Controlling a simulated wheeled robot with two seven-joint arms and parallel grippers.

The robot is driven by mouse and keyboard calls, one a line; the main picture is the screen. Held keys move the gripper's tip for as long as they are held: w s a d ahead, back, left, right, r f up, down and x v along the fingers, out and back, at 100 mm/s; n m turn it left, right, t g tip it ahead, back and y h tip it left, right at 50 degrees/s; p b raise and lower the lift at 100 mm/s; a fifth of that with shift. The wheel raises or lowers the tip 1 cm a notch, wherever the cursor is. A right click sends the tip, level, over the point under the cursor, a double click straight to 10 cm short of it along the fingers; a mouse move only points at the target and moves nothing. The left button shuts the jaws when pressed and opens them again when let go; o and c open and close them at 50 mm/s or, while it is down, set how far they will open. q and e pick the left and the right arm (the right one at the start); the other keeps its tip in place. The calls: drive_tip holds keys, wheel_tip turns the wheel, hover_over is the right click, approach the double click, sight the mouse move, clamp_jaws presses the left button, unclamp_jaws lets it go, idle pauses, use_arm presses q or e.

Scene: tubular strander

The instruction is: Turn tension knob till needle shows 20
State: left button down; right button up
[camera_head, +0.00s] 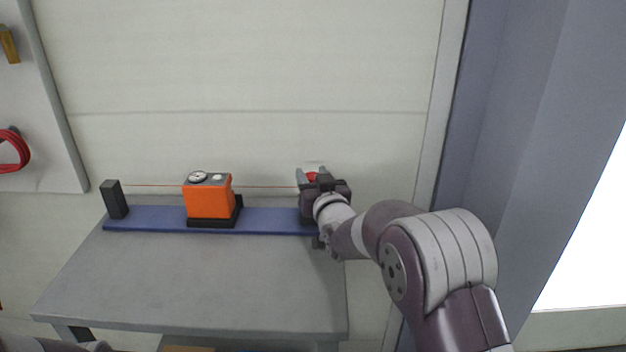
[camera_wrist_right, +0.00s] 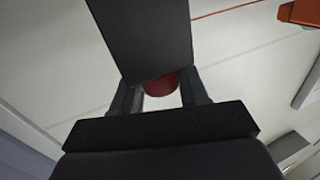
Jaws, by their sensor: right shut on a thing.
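The red tension knob (camera_head: 312,176) is at the right end of the blue rail (camera_head: 165,218). My right gripper (camera_head: 311,172) is shut on it, with a finger on either side. In the right wrist view the red knob (camera_wrist_right: 161,86) shows between the two fingers (camera_wrist_right: 162,98), partly hidden by a dark block (camera_wrist_right: 145,35). The orange gauge box (camera_head: 208,203) stands mid-rail with a round dial (camera_head: 198,177) on top. The needle is too small to read. My left gripper is not in view.
A thin reddish wire (camera_head: 155,185) runs from a dark post (camera_head: 114,199) at the rail's left end past the gauge box towards the right end. The grey table (camera_head: 200,275) is clear in front of the rail. A pale wall (camera_head: 250,80) stands close behind.

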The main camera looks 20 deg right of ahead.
drive_tip(key=shift+a+m+h, duration=0.1)
drive_tip(key=shift+m+h, duration=0.6)
drive_tip(key=shift+h, duration=0.4)
drive_tip(key=shift+m+h, duration=0.5)
drive_tip(key=shift+h, duration=0.2)
drive_tip(key=m+g+h+p, duration=0.1)
drive_tip(key=m+h+p, duration=0.1)
drive_tip(key=h, duration=0.1)
drive_tip(key=m+g+h+p, duration=0.2)
drive_tip(key=h+p, duration=0.1)
drive_tip(key=m+g+h+p, duration=0.1)
drive_tip(key=m+h+p, duration=0.1)
drive_tip(key=shift+r+g+h+p, duration=0.25)
drive_tip(key=shift+g+h+p, duration=0.05)
drive_tip(key=shift+h+p, duration=0.1)
drive_tip(key=shift+f+m+g+h+p, duration=0.1)
drive_tip(key=shift+m+g+h+p, duration=0.45)
drive_tip(key=shift+m+g+h, duration=0.45)
drive_tip(key=m+g+h, duration=0.1)
drive_tip(key=g, duration=0.1)
drive_tip(key=m+g+h, duration=0.1)
drive_tip(key=shift+f+m+g, duration=0.2)
drive_tip(key=shift+m+g, duration=0.2)
drive_tip(key=shift+m+g+h+p, duration=0.3)
drive_tip(key=shift+m+g+h, duration=0.2)
drive_tip(key=shift+m+g, duration=0.15)
drive_tip(key=shift+r+g, duration=0.1)
drive_tip(key=shift+g, duration=0.25)
drive_tip(key=o, duration=1)
drive_tip(key=shift+c, duration=0.2)
